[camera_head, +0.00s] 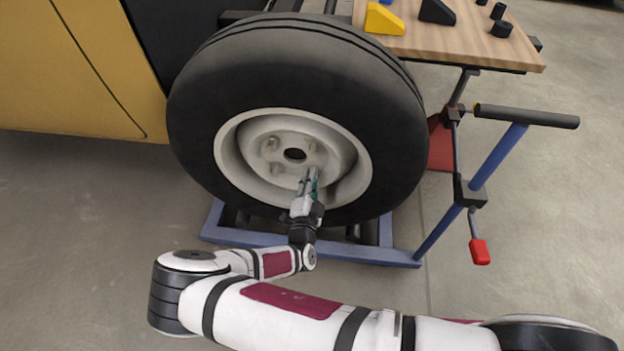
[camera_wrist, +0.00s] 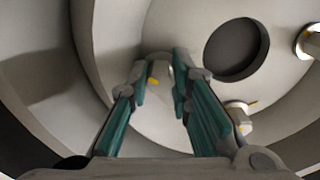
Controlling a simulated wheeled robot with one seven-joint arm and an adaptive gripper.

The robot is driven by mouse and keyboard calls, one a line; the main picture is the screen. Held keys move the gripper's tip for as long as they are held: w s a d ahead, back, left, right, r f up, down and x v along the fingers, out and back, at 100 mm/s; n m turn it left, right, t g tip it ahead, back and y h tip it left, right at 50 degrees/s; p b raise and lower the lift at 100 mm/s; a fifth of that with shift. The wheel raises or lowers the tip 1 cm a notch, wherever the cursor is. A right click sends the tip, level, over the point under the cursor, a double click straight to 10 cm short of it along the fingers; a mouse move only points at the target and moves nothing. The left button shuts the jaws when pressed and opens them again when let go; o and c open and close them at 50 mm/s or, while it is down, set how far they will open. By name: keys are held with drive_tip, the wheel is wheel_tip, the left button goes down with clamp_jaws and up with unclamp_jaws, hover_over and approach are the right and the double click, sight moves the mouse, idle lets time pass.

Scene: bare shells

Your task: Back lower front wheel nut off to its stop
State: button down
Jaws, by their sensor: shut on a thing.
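The wheel (camera_head: 400,130) is a black tyre on a cream rim, standing upright. Its hub face has several nuts around a dark centre hole (camera_head: 295,155). My gripper (camera_head: 311,177) reaches in from below to the lower right nut. In the wrist view my gripper (camera_wrist: 162,74) has its teal fingers on either side of that wheel nut (camera_wrist: 157,66), shut on it; a yellow mark shows between the fingertips. The fingers hide most of this nut. The head view also shows an upper left nut (camera_head: 272,143), an upper right nut (camera_head: 311,145) and a lower left nut (camera_head: 278,168).
In the wrist view another nut (camera_wrist: 240,115) sits close to the right finger. The deep rim wall surrounds my fingers. A blue stand (camera_head: 400,257) with a lever handle (camera_head: 527,116) is at the right. A wooden bench top (camera_head: 470,45) holds several blocks.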

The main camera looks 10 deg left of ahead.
idle(0.5)
drive_tip(key=c, duration=1.5)
unclamp_jaws()
drive_tip(key=shift+o, duration=0.2)
drive_tip(key=s, duration=1.2)
drive_tip(key=shift+a, duration=0.2)
